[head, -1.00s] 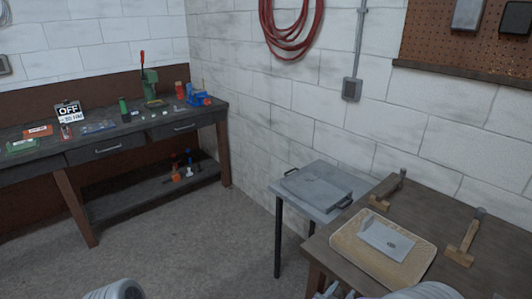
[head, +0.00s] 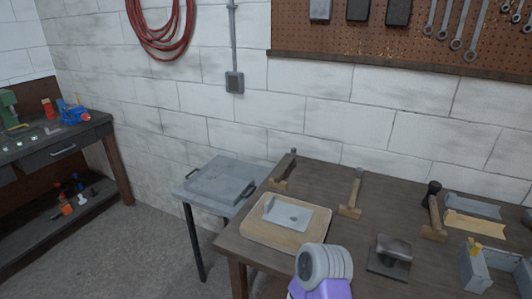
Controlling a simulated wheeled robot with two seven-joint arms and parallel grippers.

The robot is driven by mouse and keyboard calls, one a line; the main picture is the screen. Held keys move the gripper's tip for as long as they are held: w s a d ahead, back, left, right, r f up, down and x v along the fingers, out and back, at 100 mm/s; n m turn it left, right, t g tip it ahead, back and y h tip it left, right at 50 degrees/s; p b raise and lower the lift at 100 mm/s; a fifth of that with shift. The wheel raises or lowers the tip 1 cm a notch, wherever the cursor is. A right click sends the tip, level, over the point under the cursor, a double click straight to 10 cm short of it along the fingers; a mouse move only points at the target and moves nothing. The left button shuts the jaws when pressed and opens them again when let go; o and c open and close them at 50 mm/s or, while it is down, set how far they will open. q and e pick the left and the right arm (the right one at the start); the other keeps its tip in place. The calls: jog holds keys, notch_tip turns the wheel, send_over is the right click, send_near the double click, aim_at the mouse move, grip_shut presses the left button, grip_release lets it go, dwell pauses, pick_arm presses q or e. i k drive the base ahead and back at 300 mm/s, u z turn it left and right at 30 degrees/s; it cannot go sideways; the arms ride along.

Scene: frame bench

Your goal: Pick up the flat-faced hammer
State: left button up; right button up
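Three hammer-like tools stand in a row on the brown bench (head: 330,222). The left one (head: 287,166) is dark with a small grey top end and a wooden block at its foot. The middle one (head: 356,188) has a grey top end, a wooden shaft and a wooden block at its foot. The right one (head: 434,204) has a rounder black top end. Which one is flat-faced is too small to tell. A grey and purple part of my own arm shows at the bottom centre. Neither gripper is in view.
A wooden board (head: 262,231) with a grey metal plate (head: 290,214) lies at the bench's left front. A low side table (head: 183,190) with a grey case (head: 222,180) stands left.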

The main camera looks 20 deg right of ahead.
aim_at(359, 171)
jog(key=z, duration=1.2)
jog(key=k, duration=1.1)
jog(key=u, duration=1.4)
jog(key=i, duration=0.8)
jog(key=z, duration=0.65)
jog(key=i, duration=0.6)
jog(key=z, duration=0.6)
